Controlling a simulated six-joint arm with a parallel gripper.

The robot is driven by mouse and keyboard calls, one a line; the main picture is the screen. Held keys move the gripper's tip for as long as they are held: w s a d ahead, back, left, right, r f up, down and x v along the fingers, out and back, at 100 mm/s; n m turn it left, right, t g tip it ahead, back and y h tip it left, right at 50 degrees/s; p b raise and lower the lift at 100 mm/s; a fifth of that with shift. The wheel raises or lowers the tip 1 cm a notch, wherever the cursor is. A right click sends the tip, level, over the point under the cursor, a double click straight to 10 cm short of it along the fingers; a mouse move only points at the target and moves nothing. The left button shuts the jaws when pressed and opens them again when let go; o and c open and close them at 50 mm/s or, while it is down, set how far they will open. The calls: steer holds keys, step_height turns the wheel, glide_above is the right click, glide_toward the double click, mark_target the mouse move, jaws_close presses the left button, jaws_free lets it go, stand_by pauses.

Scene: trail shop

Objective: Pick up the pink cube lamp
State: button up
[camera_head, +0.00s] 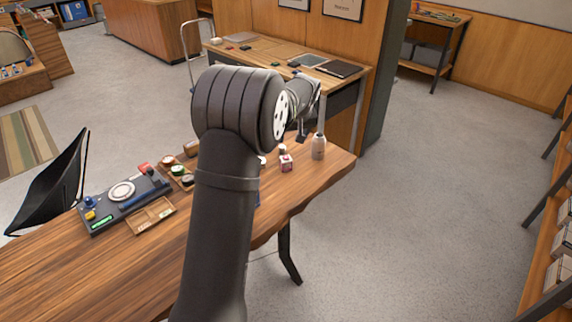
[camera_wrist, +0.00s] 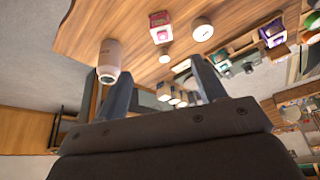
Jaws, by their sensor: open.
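The pink cube lamp (camera_head: 286,163) stands near the right end of the wooden table in the head view, pink with a whitish top. In the wrist view the pink cube lamp (camera_wrist: 160,33) is near the top, beyond the fingertips. My gripper (camera_wrist: 160,73) is open, with its two fingers apart and nothing held between them. The lamp is apart from both fingers. In the head view my arm covers the middle of the table, and most of the gripper is hidden behind it.
A white bottle (camera_head: 318,148) stands close to the right of the lamp; the bottle (camera_wrist: 108,60) is near the left finger in the wrist view. A round white item (camera_wrist: 202,29) is on the lamp's other side. A dark tray (camera_head: 105,217) and small wooden boxes lie further left.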

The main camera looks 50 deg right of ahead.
glide_toward(287, 161)
steer(key=x, duration=0.5)
steer(key=shift+w+d, duration=0.2)
steer(key=shift+d, duration=0.15)
steer(key=shift+a+x, duration=0.15)
steer(key=shift+x, duration=1.25)
steer(key=shift+a+x, duration=0.15)
steer(key=shift+x, duration=1.25)
steer(key=shift+s, duration=0.25)
steer(key=c, duration=1)
steer(key=shift+c, duration=0.5)
steer(key=shift+r, duration=0.1)
